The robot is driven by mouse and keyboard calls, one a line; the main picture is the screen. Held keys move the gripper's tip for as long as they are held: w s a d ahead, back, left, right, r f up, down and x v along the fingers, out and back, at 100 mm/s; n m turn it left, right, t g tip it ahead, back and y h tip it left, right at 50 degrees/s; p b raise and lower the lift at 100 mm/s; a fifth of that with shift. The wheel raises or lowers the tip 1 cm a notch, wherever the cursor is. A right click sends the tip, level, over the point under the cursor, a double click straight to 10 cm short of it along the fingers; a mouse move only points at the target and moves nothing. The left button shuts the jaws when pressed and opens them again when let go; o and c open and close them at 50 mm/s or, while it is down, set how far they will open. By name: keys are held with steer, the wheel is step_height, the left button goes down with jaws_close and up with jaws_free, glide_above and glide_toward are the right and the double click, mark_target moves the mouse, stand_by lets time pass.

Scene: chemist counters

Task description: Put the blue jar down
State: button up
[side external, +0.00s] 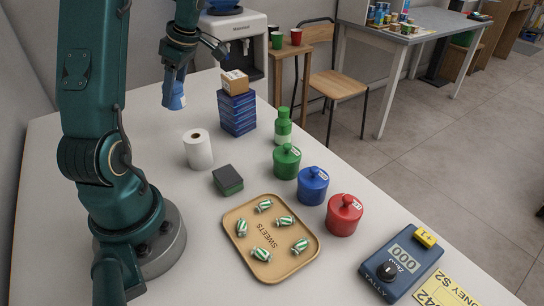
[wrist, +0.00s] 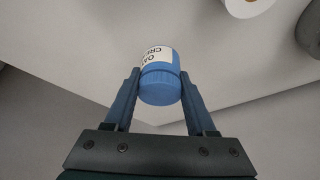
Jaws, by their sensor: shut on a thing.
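My gripper (side external: 178,80) is shut on a small blue jar (side external: 177,101) at the far end of the white counter (side external: 150,128). In the wrist view the jar (wrist: 160,86) sits between the two fingers of my gripper (wrist: 160,76). It has a ribbed blue lid towards me and a white label with dark print, partly hidden. The jar looks roughly upright in the side view. I cannot tell whether its bottom touches the counter.
Green, blue (side external: 312,187) and red lidded pots line the right edge. A sweets tray (side external: 269,274) lies in front.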

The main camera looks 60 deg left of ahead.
step_height(320, 180, up, 7)
steer(key=shift+r, duration=0.1)
steer(key=w+d+m+t, duration=0.3)
steer(key=w+d+m, duration=0.2)
steer(key=d+m, duration=0.35)
steer(key=w+d+m+t, duration=0.3)
steer(key=w+d+m, duration=0.3)
steer(key=d+m, duration=0.25)
steer(key=d+m+t+h, duration=0.2)
steer(key=d+m+h, duration=0.1)
steer(key=d+m, duration=0.8)
steer(key=s+d+m+g+h, duration=0.1)
steer(key=s+d+m+h, duration=0.1)
steer(key=d+m, duration=0.3)
steer(key=s+d+m+h, duration=0.2)
steer(key=d, duration=0.6)
steer(key=shift+m+g, duration=0.3)
steer(key=shift+m, duration=0.1)
steer(key=s+d+f, duration=0.1)
steer(key=d+f, duration=0.2)
steer(key=f, duration=0.1)
steer(key=s+d+f, duration=0.2)
steer(key=d+f, duration=0.2)
steer(key=s+d+f, duration=0.2)
steer(key=d+f, duration=0.1)
steer(key=f, duration=0.1)
steer(key=shift+d+f, duration=0.1)
steer(key=shift+d, duration=0.3)
steer(key=shift+d+f, duration=0.1)
steer(key=shift+f, duration=1.95)
